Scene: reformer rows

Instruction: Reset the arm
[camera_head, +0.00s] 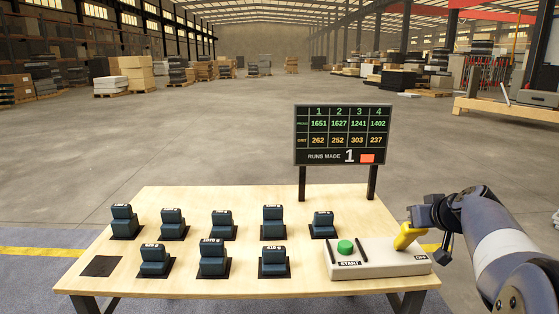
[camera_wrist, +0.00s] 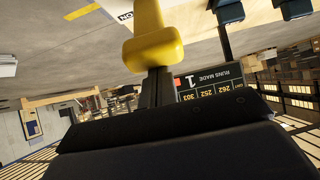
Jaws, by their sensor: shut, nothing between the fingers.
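The yellow lever (camera_head: 408,236) stands at the right end of the pale control box (camera_head: 375,262), leaning to the upper right. My gripper (camera_head: 416,214) is at the lever's top end, coming in from the right, with its fingers shut and nothing held. In the wrist view, the yellow lever (camera_wrist: 152,45) fills the top middle, just beyond my dark fingertips (camera_wrist: 158,86). I cannot tell whether the fingers touch it.
The wooden table (camera_head: 150,205) holds several dark blue blocks (camera_head: 212,262) on black pads; the front-left pad (camera_head: 101,266) is bare. A green button (camera_head: 345,247) is on the box. A scoreboard (camera_head: 343,135) behind it reads one run made, beside a red patch.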

